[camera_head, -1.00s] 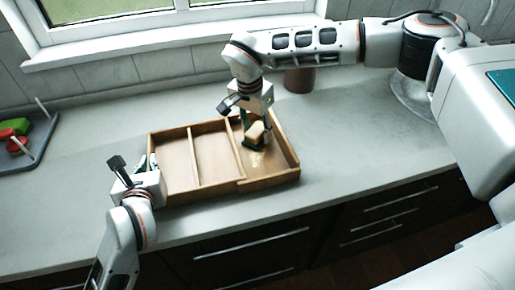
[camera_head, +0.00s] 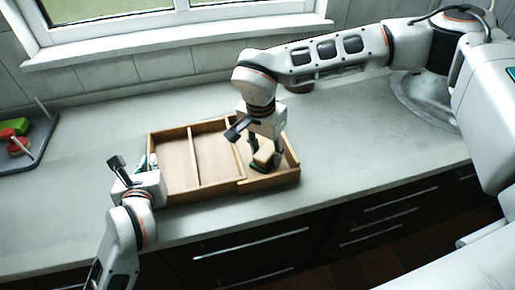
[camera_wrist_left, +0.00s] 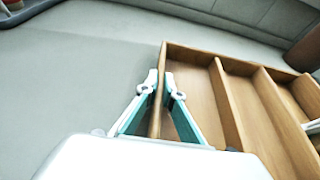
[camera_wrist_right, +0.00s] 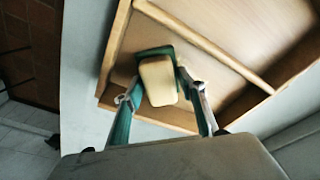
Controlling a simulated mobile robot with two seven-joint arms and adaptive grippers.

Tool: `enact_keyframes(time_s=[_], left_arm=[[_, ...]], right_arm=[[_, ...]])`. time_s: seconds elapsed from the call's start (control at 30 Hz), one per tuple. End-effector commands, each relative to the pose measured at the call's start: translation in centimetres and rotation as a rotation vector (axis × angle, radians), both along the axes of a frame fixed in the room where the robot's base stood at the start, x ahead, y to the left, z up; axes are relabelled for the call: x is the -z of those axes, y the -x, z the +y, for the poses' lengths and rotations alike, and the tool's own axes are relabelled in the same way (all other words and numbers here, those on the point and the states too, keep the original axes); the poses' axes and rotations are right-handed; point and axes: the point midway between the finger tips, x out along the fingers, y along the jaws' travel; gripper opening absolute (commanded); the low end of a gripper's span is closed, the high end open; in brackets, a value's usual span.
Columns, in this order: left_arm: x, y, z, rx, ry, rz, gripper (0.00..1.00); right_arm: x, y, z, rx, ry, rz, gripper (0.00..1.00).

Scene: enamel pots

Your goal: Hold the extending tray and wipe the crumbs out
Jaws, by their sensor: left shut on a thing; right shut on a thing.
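The wooden extending tray (camera_head: 219,189) lies on the counter, split by dividers into long compartments. My left gripper (camera_wrist_left: 160,92) is shut on the tray's left side wall, one finger on each side of it. My right gripper (camera_head: 262,160) is shut on a tan sponge (camera_wrist_right: 157,82) with a green part beside it. The sponge is low in the tray's right compartment, close to the front wall. It hides most of that compartment's floor in the head view, and I cannot make out the crumbs now.
A grey rack (camera_head: 35,150) with red and green items stands at the far left. A reddish-brown pot (camera_head: 299,80) stands behind the tray, partly hidden by my right arm. The counter (camera_head: 360,165) right of the tray is clear to its front edge.

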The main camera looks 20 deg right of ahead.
Motion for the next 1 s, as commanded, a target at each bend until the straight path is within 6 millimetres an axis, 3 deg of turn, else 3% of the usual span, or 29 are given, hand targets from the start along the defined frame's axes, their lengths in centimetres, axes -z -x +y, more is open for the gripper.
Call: enact_keyframes(time_s=[0.47,1.0], left_arm=[[0.0,0.0,0.0,0.0,0.0,-0.001,0.0],[-0.1,0.0,0.0,0.001,0.0,-0.001,0.0]], right_arm=[[0.3,0.5,1.7,-0.001,0.0,-0.002,0.23],[0.1,-4.7,1.7,0.001,0.001,-0.002,0.23]])
